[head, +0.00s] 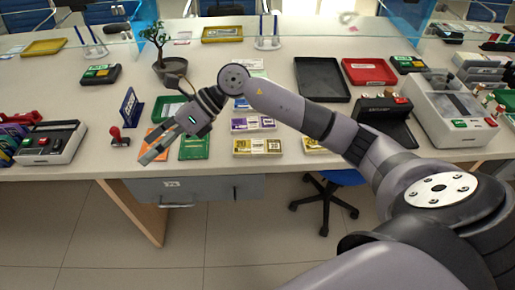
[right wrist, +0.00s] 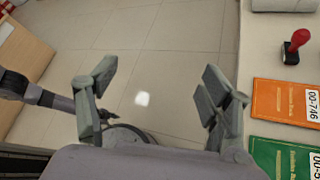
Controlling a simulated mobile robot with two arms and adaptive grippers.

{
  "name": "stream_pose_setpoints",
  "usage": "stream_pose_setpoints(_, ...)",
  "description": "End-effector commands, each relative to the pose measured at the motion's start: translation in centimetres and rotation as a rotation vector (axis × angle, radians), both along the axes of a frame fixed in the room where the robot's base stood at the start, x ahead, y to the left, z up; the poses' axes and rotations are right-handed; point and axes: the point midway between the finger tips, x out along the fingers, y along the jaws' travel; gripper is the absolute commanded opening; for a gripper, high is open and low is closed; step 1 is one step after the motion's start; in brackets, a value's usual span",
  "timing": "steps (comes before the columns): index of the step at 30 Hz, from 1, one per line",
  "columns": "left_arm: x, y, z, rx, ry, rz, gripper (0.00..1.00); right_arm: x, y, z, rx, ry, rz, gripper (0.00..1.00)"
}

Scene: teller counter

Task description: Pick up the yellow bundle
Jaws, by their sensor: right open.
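A yellow banded bundle (head: 257,147) lies flat on the counter near its front edge, in the head view. A second yellow piece (head: 315,146) lies to its right, partly hidden by my right arm. My right gripper (head: 163,145) is open and empty, left of the bundle, over the front part of the counter by the orange and green booklets. In the right wrist view its spread fingers (right wrist: 157,88) have only floor between them, and the yellow bundle does not show. My left gripper is not in the head view.
A purple bundle (head: 252,123) lies just behind the yellow one. A green booklet (head: 195,146) and an orange booklet (right wrist: 285,99) lie near the front edge. A red-handled stamp (head: 118,138) stands left. A black tray (head: 322,80) and red tray (head: 369,72) are farther back.

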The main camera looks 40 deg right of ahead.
Motion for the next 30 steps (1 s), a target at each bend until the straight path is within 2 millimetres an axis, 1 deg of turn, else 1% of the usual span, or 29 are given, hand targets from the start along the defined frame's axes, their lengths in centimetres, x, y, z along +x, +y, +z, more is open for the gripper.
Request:
stream_pose_setpoints(1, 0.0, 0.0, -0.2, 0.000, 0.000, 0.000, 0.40, 0.7, -3.0, -1.1, -0.174, -0.041, 0.036, 0.73)
stream_pose_setpoints(2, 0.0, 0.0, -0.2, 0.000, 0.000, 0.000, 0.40, 1.0, -5.0, -1.9, -0.279, -0.052, 0.057, 0.73)
stream_pose_setpoints(3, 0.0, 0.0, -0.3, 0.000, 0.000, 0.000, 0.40, 1.3, -7.8, -2.5, -0.411, -0.060, 0.078, 0.73)
stream_pose_setpoints(5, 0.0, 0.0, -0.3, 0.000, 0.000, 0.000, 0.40, 1.8, -12.1, -2.9, -0.594, -0.056, 0.094, 0.73)
stream_pose_setpoints(6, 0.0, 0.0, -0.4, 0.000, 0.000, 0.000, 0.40, 2.0, -14.9, -2.9, -0.704, -0.046, 0.100, 0.73)
stream_pose_setpoints(9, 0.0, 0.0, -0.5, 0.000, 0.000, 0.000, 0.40, 2.0, -20.9, -1.9, -0.919, -0.002, 0.093, 0.73)
stream_pose_setpoints(12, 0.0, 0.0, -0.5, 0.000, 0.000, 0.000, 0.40, 1.6, -24.7, -0.8, -1.049, 0.043, 0.082, 0.73)
stream_pose_setpoints(15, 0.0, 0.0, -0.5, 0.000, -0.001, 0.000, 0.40, 1.3, -26.4, -0.3, -1.106, 0.068, 0.076, 0.73)
stream_pose_setpoints(17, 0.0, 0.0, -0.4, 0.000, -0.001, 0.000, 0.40, 1.2, -26.7, -0.7, -1.118, 0.076, 0.076, 0.73)
stream_pose_setpoints(20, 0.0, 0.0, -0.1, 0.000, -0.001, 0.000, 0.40, 1.1, -26.7, -2.4, -1.118, 0.080, 0.079, 0.73)
stream_pose_setpoints(30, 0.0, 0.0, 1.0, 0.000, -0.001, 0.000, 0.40, 1.1, -26.6, -9.7, -1.114, 0.079, 0.080, 0.73)
